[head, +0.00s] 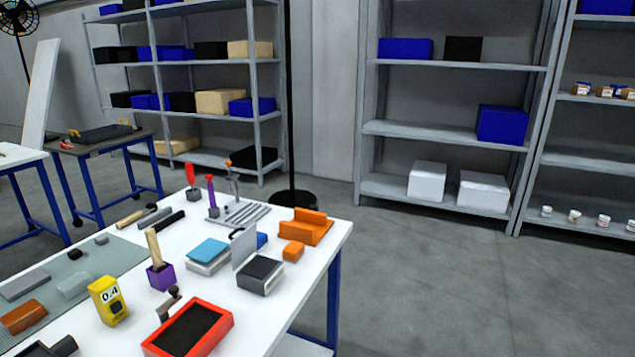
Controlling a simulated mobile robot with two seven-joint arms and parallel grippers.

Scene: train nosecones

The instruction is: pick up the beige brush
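No object shows clear bristles, so I cannot tell for sure which one is the beige brush. A beige stick-like handle (153,247) stands upright in a small purple holder (161,277) on the white table (250,330). Another tool with a beige handle (130,218) lies flat at the table's far left part, beside dark bars. Neither of my grippers is in the head view.
Around the purple holder stand a yellow device (108,300), a red-framed tray (222,318), a blue-topped block (208,251) and a black-topped box (260,275). Orange blocks (306,226) sit near the right edge. Shelves (455,131) stand behind; the floor (450,290) on the right is clear.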

